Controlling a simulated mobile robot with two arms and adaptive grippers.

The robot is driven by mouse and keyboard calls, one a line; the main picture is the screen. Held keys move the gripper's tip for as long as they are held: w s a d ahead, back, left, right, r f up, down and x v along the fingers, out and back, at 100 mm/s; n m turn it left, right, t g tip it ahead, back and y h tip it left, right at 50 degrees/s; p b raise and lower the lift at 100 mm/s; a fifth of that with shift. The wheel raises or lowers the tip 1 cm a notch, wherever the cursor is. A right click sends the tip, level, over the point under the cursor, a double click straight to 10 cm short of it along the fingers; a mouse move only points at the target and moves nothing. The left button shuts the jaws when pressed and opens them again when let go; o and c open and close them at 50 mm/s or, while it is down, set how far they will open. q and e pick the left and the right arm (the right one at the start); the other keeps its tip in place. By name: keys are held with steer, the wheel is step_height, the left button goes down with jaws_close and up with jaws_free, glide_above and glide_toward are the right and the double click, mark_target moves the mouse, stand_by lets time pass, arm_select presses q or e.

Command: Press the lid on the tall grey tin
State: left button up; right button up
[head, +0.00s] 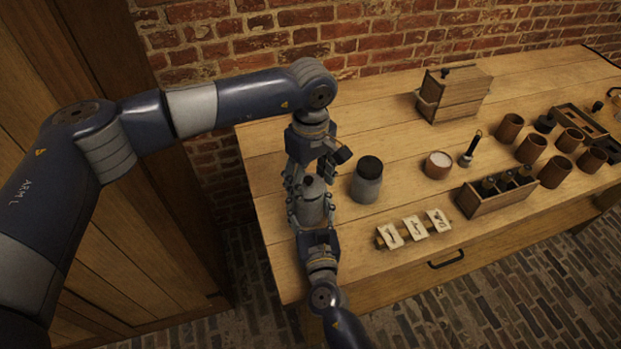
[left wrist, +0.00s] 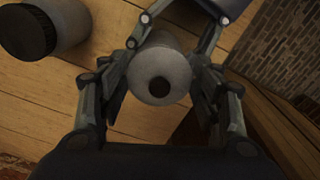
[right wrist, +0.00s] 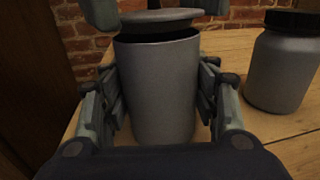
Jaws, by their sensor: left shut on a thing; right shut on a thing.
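The tall grey tin (head: 311,213) stands upright near the table's left end, with my right gripper (head: 314,222) shut around its body. In the right wrist view the tin (right wrist: 158,90) fills the middle, between the fingers. The grey lid (right wrist: 160,18) is over its mouth, and a dark gap shows between lid and rim. My left gripper (head: 312,178) comes down from above and is shut on the lid.
A grey jar with a black top (head: 367,182) stands just right of the tin. White cards (head: 414,229) on a wooden holder lie front right. A small cup (head: 437,165), a wooden box (head: 455,93), a bottle rack (head: 496,192) and several brown cups are farther right.

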arm_select(q)
steer(key=shift+f, duration=0.65)
steer(key=o, duration=0.9)
steer(key=shift+c, duration=0.2)
step_height(320, 180, up, 12)
arm_select(e)
steer(key=o, duration=1.6)
